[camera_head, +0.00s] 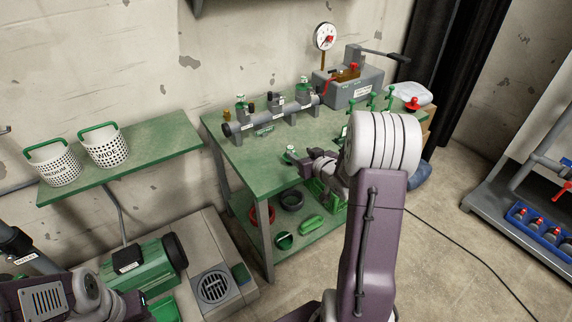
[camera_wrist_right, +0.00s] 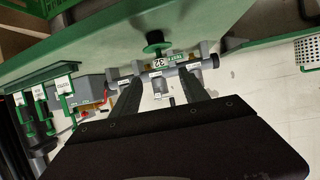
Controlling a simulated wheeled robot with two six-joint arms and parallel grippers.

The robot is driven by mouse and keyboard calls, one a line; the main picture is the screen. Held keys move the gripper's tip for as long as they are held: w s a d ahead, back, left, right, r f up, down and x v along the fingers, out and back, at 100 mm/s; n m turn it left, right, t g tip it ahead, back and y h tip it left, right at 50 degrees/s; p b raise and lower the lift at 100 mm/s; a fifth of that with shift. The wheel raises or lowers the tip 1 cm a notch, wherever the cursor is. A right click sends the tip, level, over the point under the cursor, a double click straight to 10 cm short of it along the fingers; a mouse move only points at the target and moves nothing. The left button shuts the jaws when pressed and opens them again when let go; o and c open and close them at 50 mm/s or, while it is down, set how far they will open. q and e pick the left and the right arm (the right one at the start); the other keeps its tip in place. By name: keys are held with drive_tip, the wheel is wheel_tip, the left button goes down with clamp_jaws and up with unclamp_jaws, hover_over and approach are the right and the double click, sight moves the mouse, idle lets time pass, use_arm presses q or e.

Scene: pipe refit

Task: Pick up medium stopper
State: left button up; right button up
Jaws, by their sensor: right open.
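A green stopper-like piece with a round top (camera_head: 291,149) stands near the left front part of the green workbench (camera_head: 270,165). It also shows in the right wrist view (camera_wrist_right: 154,40), just past the fingertips and roughly centred between them. I cannot read its size. My right gripper (camera_head: 308,158) is open and empty, right beside this piece; its fingers (camera_wrist_right: 160,90) point toward it in the wrist view. Several green T-handled pieces (camera_head: 372,101) stand at the bench's right side, also seen with white labels in the wrist view (camera_wrist_right: 64,100). My left gripper is not visible.
A grey pipe with valves (camera_head: 273,119) lies along the bench's back. A grey pump box (camera_head: 352,88) and gauge (camera_head: 325,37) stand behind. White baskets (camera_head: 104,147) sit on a left shelf. Rings and a green crate (camera_head: 330,198) occupy the lower shelf.

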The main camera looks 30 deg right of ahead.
sight(292, 150)
drive_tip(key=x, duration=0.3)
drive_tip(key=shift+w+a+f+b, duration=0.1)
drive_tip(key=shift+w+a+b, duration=0.15)
drive_tip(key=shift+b, duration=0.1)
drive_tip(key=shift+w+d+f, duration=0.15)
drive_tip(key=shift+w+d, duration=0.05)
drive_tip(key=shift+w, duration=0.1)
drive_tip(key=b+x, duration=0.1)
drive_tip(key=x, duration=0.4)
drive_tip(key=shift+f, duration=0.25)
drive_tip(key=shift+s+r, duration=0.1)
drive_tip(key=shift+c, duration=0.2)
clamp_jaws()
